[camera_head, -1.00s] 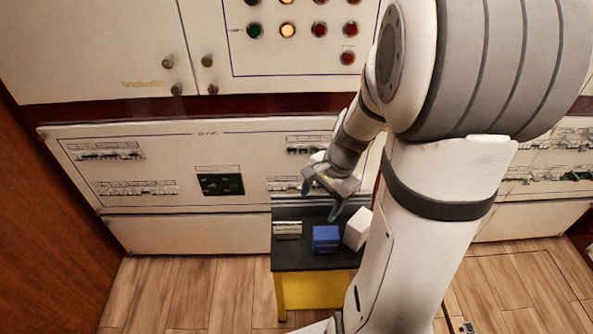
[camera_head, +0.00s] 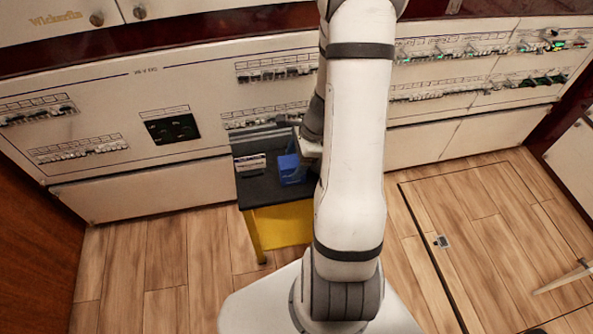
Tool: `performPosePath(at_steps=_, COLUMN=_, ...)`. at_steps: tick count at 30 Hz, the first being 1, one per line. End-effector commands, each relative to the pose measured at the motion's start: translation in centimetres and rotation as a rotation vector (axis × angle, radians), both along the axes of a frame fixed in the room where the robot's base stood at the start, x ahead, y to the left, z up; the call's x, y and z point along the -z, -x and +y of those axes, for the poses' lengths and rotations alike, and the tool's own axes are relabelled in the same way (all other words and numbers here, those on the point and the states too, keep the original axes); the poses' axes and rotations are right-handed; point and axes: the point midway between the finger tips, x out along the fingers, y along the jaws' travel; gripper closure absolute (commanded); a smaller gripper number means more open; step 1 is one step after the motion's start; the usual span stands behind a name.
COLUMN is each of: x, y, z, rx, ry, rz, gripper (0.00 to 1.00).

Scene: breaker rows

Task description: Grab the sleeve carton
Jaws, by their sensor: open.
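Two small boxes show on a dark-topped stand: a pale box with a dark band (camera_head: 251,164) at the left and a blue box (camera_head: 290,170) to its right. I cannot tell for sure which thing is the sleeve carton. The white box seen earlier at the right is hidden behind my arm. My gripper (camera_head: 292,134) is open, over the back of the stand by the blue box. My arm hides part of it, and I cannot tell whether it touches the box.
The stand (camera_head: 262,192) has a yellow lower part (camera_head: 283,224) and backs onto a pale breaker panel (camera_head: 100,110) with rows of switches. Wooden floor (camera_head: 165,250) is free at the left. A floor hatch (camera_head: 490,220) lies at the right.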

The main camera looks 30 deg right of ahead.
Motion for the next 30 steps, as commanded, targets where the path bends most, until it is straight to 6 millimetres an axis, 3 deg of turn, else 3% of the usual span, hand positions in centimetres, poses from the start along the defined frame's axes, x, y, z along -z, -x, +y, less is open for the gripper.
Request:
performPosePath(at_steps=3, x=1.76, y=-0.11, z=0.65, rx=-0.001, ry=-0.001, rz=0.001, gripper=0.29)
performPosePath(at_steps=11, x=1.77, y=-0.18, z=0.74, rx=-0.001, ry=0.0, rz=0.0, gripper=0.31)
performPosePath(at_steps=30, x=1.75, y=-0.17, z=0.8, rx=-0.002, ry=0.0, rz=0.0, gripper=0.8)
